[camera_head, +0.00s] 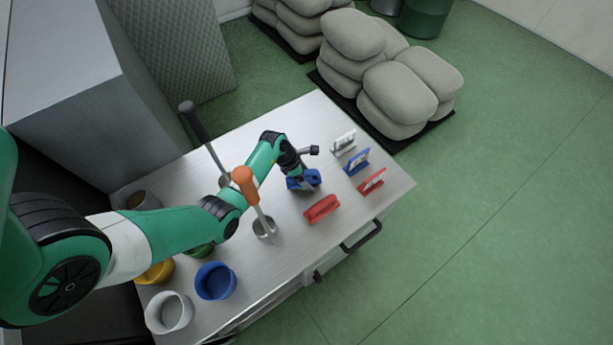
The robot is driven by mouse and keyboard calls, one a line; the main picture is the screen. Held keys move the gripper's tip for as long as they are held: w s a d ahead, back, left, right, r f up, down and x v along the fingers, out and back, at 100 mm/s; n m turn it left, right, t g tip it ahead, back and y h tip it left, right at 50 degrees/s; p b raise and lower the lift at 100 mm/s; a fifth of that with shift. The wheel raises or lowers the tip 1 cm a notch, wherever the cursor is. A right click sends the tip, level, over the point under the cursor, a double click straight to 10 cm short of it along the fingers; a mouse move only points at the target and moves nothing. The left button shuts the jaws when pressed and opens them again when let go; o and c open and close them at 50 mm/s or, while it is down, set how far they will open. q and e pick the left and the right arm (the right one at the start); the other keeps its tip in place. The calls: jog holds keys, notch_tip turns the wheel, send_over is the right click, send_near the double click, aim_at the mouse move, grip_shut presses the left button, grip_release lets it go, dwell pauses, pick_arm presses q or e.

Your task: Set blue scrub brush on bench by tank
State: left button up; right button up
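A blue scrub brush (312,178) lies on the steel bench (290,235), right below the end of my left arm. My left gripper (303,176) is down at this blue brush and partly covers it. Its fingertips are too small and hidden to show whether they are closed on it. A similar blue piece (357,161) stands further right on the bench, between a white one (344,143) and a red one (372,181). I cannot tell which large body is the tank. My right gripper is not in view.
A red brush (321,209) lies just in front of the blue one. A blue cup (215,281) and a white cup (169,312) stand at lower left. The bench's right corner is clear.

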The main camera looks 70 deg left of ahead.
pick_arm(q)
jog(key=shift+r, duration=0.1)
jog(key=shift+s+r, duration=0.1)
jog(key=shift+r, duration=0.25)
jog(key=p+v, duration=0.4)
jog(key=v, duration=0.6)
jog(key=shift+s+r, duration=0.1)
jog(key=shift+r, duration=0.15)
jog(key=shift+s+r, duration=0.25)
jog(key=shift+r, duration=0.15)
